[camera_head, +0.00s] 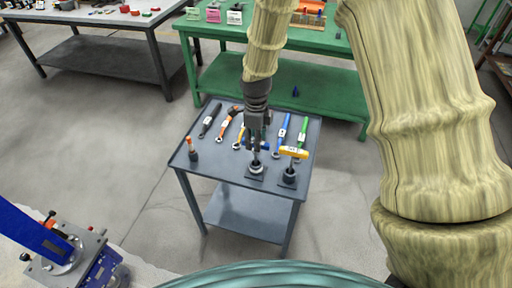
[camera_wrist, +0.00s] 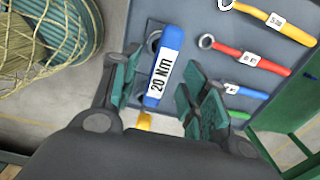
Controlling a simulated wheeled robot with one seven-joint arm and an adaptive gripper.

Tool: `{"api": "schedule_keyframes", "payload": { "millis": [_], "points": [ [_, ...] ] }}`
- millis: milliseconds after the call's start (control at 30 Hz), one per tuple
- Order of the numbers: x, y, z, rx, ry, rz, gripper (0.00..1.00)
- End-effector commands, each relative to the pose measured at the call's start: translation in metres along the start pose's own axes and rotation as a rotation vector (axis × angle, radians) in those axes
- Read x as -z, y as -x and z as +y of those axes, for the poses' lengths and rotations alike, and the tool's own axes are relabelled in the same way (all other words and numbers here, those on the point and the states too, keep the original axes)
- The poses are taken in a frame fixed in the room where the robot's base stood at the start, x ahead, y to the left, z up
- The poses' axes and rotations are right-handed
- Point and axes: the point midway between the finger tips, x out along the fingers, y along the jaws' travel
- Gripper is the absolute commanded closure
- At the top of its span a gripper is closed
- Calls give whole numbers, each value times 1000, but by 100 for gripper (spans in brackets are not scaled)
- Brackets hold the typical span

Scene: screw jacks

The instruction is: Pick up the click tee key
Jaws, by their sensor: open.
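Two tee keys stand upright in dark square holders on a small grey table. One has a blue handle labelled 20 NM (camera_wrist: 170,52); in the wrist view it lies between the two fingers of my gripper (camera_wrist: 158,88). The other has a yellow handle (camera_head: 293,152) with a white label and stands just right of my gripper (camera_head: 257,143) in the head view. My gripper is open and points down over the blue key. In the head view the gripper hides most of the blue handle. Whether a finger touches it, I cannot tell.
On the grey table (camera_head: 225,165) lie several labelled wrenches, among them a blue one (camera_head: 283,127) and a green one (camera_head: 302,130), behind the keys. A small orange-topped tool (camera_head: 191,145) stands at the left. A green bench (camera_head: 215,32) is behind.

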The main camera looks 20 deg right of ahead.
Motion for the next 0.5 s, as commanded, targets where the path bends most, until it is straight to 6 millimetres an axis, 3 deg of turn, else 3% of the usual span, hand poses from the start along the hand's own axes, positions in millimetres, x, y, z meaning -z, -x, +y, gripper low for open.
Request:
{"api": "schedule_keyframes", "payload": {
  "millis": [200, 500],
  "points": [
    [0, -19, 1, -2, 0, 0, 55],
    [0, -27, 1, -1, 0, 0, 55]
  ]
}}
